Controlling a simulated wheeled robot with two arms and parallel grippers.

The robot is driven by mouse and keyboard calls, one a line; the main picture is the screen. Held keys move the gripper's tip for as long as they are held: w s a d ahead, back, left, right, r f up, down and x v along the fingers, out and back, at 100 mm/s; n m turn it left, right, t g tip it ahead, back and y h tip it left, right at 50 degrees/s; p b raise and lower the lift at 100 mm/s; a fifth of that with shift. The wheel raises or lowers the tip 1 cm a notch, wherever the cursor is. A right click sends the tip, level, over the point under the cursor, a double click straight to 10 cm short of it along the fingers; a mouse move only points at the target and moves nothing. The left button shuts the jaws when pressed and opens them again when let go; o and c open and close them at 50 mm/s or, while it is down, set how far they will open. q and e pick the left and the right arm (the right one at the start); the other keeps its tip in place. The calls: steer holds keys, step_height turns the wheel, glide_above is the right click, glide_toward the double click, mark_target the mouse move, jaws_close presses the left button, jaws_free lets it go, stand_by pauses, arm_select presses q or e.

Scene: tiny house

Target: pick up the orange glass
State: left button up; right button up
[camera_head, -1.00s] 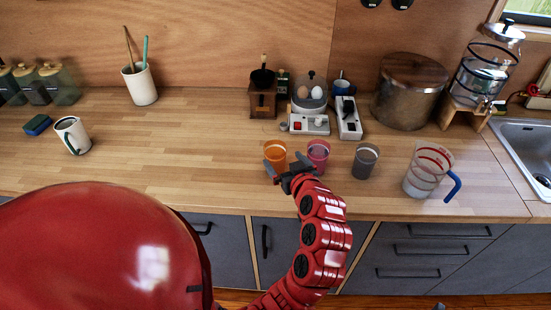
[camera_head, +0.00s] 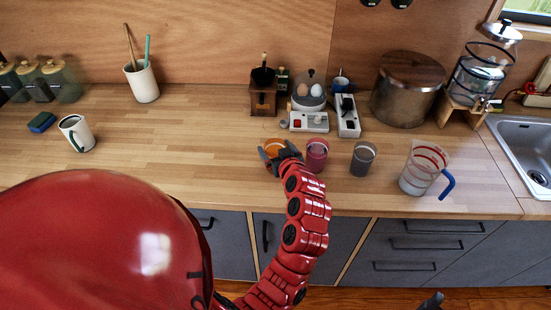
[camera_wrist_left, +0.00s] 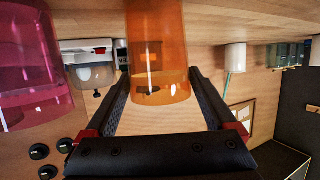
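The orange glass (camera_head: 275,146) stands upright on the wooden counter, left of the pink glass (camera_head: 317,156). My left gripper (camera_head: 279,157) is at the orange glass and covers much of it in the head view. In the left wrist view, which is upside down, the orange glass (camera_wrist_left: 160,60) is between the two dark fingers of my left gripper (camera_wrist_left: 160,85). The fingers are spread, with gaps to the glass on both sides. The pink glass (camera_wrist_left: 28,65) is close beside one finger. A small dark tip at the head view's bottom edge may be my right gripper (camera_head: 432,300).
A grey glass (camera_head: 363,158) and a measuring jug (camera_head: 422,168) stand to the right. An egg cooker (camera_head: 308,108), power strip (camera_head: 348,118) and grinder (camera_head: 263,94) stand behind. The counter left of the orange glass is clear as far as a white mug (camera_head: 77,133).

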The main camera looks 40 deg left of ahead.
arm_select(q)
steer(key=c, duration=1.1)
